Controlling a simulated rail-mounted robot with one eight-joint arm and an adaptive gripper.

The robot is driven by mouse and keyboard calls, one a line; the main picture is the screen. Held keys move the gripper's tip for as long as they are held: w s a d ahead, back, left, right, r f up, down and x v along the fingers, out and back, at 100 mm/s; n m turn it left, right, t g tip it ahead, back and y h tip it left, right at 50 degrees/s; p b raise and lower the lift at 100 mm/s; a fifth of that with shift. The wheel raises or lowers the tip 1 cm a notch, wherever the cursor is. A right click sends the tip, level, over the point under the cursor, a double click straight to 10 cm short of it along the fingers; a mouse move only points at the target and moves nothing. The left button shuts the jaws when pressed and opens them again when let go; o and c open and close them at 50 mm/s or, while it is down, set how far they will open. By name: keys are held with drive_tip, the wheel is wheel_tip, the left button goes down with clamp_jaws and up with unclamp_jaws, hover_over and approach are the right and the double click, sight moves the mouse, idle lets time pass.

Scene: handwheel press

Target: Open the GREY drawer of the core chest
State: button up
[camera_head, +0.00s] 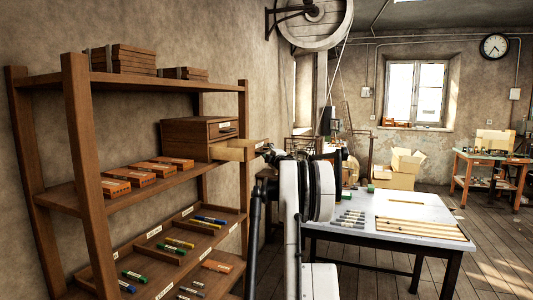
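The core chest (185,137) is a brown wooden box on the middle board of the shelf. Its upper drawer front, with a pale label (226,127), is flush with the body. Below it a pale, yellowish-wood drawer (236,150) stands pulled out to the right; I cannot make out a grey mark or its label. My gripper (266,150) is small and dark in this view, at the outer end of the pulled-out drawer. It appears close to or touching the drawer's front. Its fingers are too small and partly hidden to tell whether they hold the handle.
The wooden shelf (75,130) also holds orange boxes (150,173) and trays with coloured sticks (180,242). A metal table (405,208) with rods stands to the right of my arm. Cardboard boxes (395,175) are behind it. Floor at right is clear.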

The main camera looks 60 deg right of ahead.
drive_tip(key=shift+s, duration=0.1)
drive_tip(key=v, duration=1.2)
idle(0.4)
